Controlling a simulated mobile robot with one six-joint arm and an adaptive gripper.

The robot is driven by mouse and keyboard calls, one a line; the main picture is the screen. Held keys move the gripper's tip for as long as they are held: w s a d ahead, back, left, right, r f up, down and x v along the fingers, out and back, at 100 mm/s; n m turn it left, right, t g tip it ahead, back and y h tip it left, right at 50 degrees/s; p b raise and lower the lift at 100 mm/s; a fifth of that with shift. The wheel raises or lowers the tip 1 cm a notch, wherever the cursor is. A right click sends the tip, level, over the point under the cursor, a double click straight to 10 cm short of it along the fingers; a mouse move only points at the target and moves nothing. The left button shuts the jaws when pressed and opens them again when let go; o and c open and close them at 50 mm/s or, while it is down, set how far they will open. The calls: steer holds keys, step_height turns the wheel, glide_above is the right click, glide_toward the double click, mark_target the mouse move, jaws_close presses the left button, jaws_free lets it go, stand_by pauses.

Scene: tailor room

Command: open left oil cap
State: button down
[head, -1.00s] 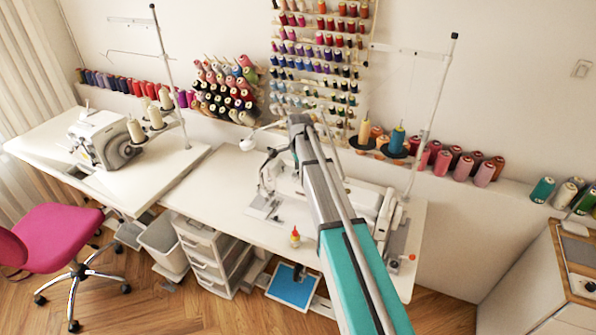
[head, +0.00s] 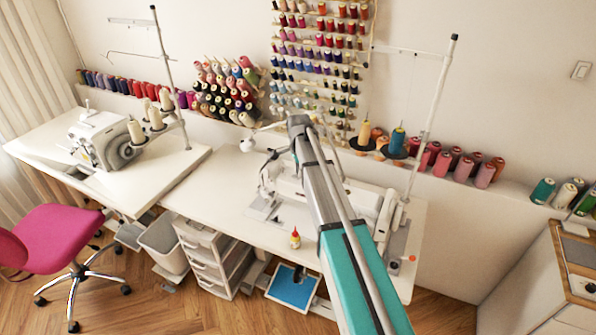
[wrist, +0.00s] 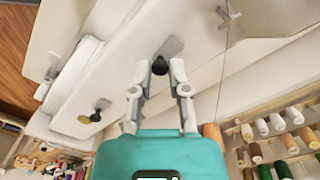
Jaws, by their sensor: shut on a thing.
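In the wrist view, my gripper (wrist: 159,68) has its two grey fingers closed around a small dark round oil cap (wrist: 160,66) on top of the white sewing machine (wrist: 125,82). A grey plate stands beside this cap. A second dark cap (wrist: 96,117), with a yellowish part, sits farther along the machine, apart from my gripper. In the head view, the white sewing machine (head: 362,197) stands on the right-hand table, partly behind my arm. My fingers and the caps cannot be made out there. Whether the held cap is raised cannot be told.
Thread spools (wrist: 280,123) on a wall rack are near my gripper's side. A thread stand pole (head: 432,115) rises at the right of the table (head: 225,200). A small red-tipped bottle (head: 295,239) stands at the table's front. A second machine (head: 105,140) is at left.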

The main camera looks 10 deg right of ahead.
steer(key=n, duration=0.4)
steer(key=shift+w, duration=0.2)
steer(key=n, duration=0.7)
steer(key=shift+n, duration=0.3)
steer(key=n, duration=0.3)
steer(key=shift+n, duration=0.4)
steer(key=c, duration=0.6)
jaws_free()
steer(key=shift+c, duration=0.2)
steer(key=shift+s, duration=0.1)
steer(key=shift+s, duration=0.1)
